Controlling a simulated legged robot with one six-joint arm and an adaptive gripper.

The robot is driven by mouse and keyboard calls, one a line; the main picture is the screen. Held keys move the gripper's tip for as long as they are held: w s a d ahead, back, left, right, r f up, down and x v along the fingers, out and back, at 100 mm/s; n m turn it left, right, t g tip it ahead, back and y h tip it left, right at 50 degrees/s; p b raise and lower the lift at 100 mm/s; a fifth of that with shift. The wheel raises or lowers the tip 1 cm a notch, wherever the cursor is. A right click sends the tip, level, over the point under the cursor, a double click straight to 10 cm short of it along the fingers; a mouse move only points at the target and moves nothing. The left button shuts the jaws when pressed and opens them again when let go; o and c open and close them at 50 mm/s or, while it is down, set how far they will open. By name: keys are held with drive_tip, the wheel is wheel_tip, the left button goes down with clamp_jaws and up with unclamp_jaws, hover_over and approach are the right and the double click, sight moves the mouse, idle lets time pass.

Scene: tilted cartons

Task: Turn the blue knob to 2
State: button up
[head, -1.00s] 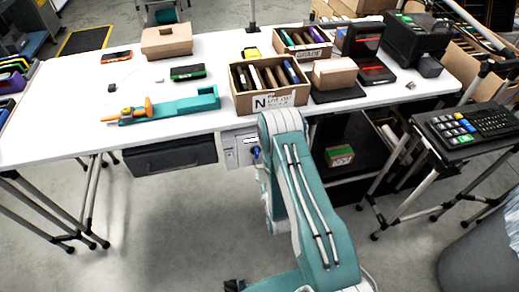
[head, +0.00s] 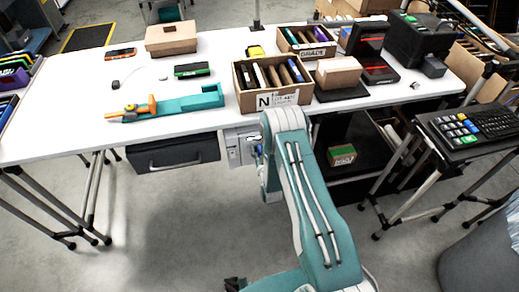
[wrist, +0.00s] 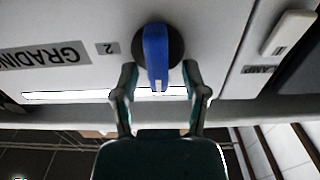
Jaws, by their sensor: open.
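The blue knob (wrist: 156,50) is a bar handle on a dark round base, set in a light panel in the wrist view. Its bar runs nearly up and down in the picture, with a pale mark at its lower end. A small label "2" (wrist: 108,48) is left of the knob. My gripper (wrist: 158,70) is open, with one finger on each side of the knob's lower part. Gaps show between the fingers and the bar. In the head view the panel (head: 234,150) hangs under the table edge; my arm hides the gripper there.
A "GRADING" label (wrist: 42,56) and a white switch (wrist: 288,33) by a "LAMP" label flank the knob. The table (head: 95,95) above holds cartons (head: 270,96) near its front edge. A drawer (head: 172,153) is left of the panel. A keypad stand (head: 470,130) is at right.

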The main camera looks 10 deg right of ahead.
drive_tip(key=shift+c, duration=0.3)
drive_tip(key=c, duration=0.7)
drive_tip(key=shift+d+m, duration=0.1)
drive_tip(key=shift+m, duration=0.3)
drive_tip(key=m, duration=0.3)
drive_tip(key=shift+d+f+m, duration=0.1)
drive_tip(key=shift+d+m, duration=0.25)
drive_tip(key=shift+m, duration=0.05)
drive_tip(key=m, duration=0.6)
drive_tip(key=d+f+m, duration=0.1)
drive_tip(key=m, duration=0.5)
drive_tip(key=shift+d+f+m, duration=0.15)
drive_tip(key=shift+f+m, duration=0.25)
clamp_jaws()
drive_tip(key=shift+f, duration=0.1)
